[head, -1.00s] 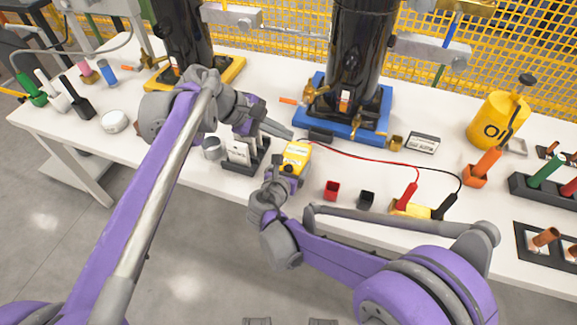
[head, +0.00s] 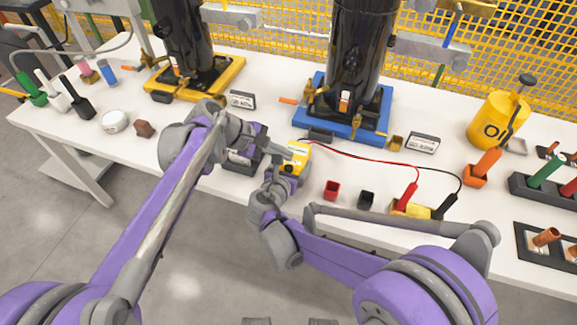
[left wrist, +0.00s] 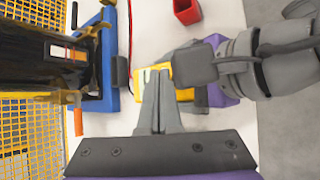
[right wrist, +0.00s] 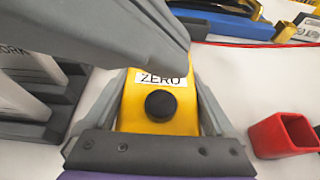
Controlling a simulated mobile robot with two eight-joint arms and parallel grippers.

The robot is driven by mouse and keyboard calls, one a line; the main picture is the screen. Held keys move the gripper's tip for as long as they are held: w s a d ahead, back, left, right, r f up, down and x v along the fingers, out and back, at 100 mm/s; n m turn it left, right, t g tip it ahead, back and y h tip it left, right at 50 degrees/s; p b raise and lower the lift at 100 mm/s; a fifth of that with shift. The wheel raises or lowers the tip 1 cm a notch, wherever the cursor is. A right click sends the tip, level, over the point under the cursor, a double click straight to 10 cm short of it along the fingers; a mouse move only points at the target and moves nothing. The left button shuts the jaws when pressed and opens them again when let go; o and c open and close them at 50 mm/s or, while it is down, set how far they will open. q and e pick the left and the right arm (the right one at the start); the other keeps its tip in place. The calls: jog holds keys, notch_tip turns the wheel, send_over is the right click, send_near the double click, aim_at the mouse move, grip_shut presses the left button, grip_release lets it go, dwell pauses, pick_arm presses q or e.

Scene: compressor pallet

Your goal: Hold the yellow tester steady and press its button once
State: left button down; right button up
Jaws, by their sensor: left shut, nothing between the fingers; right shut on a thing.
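The yellow tester (head: 298,154) stands on the white table in front of the blue-based compressor. My right gripper (right wrist: 158,92) is shut on the tester, one finger on each side. In the right wrist view the tester's body shows a ZERO label (right wrist: 161,79) and a round black button (right wrist: 160,105). My left gripper (head: 290,155) is shut and empty, its fingertips over the tester's upper part. In the left wrist view its closed fingers (left wrist: 158,78) hide part of the tester (left wrist: 186,94). The button is uncovered; I cannot tell whether the left fingertips touch the tester.
A dark rack (right wrist: 40,125) stands close left of the tester. A red cup (head: 332,190) and a black cup (head: 366,199) stand to its right. Red and black leads run right from it. The blue base (head: 345,120) of a compressor is behind.

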aim_at(292, 165)
pick_arm(q)
jog(key=shift+f, duration=0.75)
jog(key=shift+f, duration=0.1)
dwell(1.5)
jog(key=shift+f, duration=0.3)
jog(key=shift+f, duration=0.55)
dwell(0.6)
dwell(0.4)
jog(key=shift+r, duration=1)
jog(key=shift+r, duration=2.5)
